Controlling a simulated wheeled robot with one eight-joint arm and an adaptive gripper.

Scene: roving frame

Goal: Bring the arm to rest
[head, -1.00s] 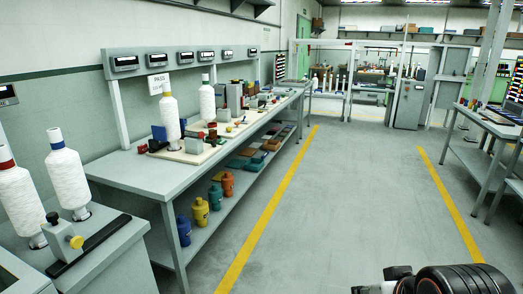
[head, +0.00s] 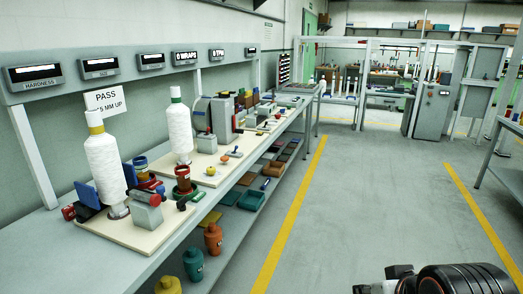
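My arm (head: 455,280) shows at the bottom right of the head view, as dark rounded links with a pale part at their left. It sits low and seems folded close to my body. My gripper cannot be made out, so its fingers and anything in them are hidden or out of frame.
A long workbench (head: 125,262) runs along the left wall, holding white yarn cones (head: 105,170) and small devices. A clear grey aisle lies ahead between yellow floor lines (head: 290,215). Another table (head: 505,172) stands at right, and a grey cabinet (head: 434,108) stands at the back.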

